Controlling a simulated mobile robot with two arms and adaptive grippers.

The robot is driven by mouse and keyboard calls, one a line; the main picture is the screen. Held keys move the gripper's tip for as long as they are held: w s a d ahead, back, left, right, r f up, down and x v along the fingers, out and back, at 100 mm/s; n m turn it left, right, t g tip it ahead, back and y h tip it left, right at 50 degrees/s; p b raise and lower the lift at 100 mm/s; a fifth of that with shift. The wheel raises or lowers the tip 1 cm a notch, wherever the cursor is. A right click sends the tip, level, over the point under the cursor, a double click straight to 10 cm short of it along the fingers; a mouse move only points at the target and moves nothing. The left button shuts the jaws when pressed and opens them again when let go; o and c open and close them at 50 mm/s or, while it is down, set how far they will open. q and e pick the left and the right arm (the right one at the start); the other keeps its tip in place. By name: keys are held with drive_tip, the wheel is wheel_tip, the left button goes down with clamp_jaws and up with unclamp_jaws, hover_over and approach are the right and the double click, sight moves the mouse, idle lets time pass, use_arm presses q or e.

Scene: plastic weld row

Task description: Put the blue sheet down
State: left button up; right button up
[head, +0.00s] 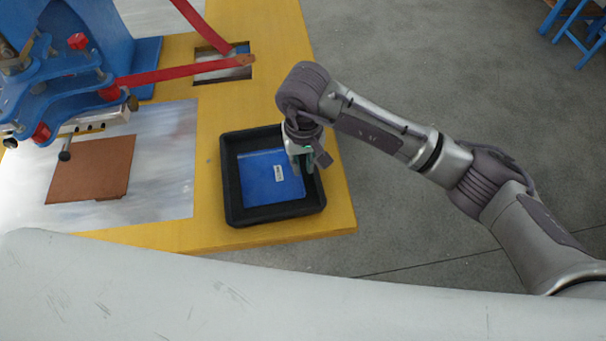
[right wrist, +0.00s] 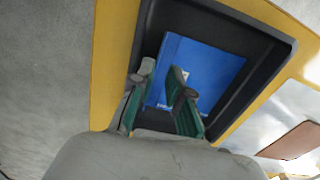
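The blue sheet (head: 268,186) lies inside a black tray (head: 231,190), with a small white label on its right part. It also shows in the right wrist view (right wrist: 208,68), beyond my fingers. My right gripper (head: 302,168) points down over the right side of the tray, at the sheet's right edge. In the right wrist view its two green-padded fingers (right wrist: 160,95) stand apart with a gap between them. No sheet shows clamped between them. Whether the fingertips touch the sheet cannot be told. My left gripper is not in view.
The tray stands on a yellow table (head: 335,190) near its right edge. To the left, a brown sheet (head: 92,170) lies on a metal plate (head: 165,165) under a blue machine (head: 95,40) with red arms. Grey floor lies to the right.

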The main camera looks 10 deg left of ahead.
wheel_tip(320, 180, up, 6)
drive_tip(key=shift+f+b, duration=0.2)
drive_tip(key=shift+b, duration=0.15)
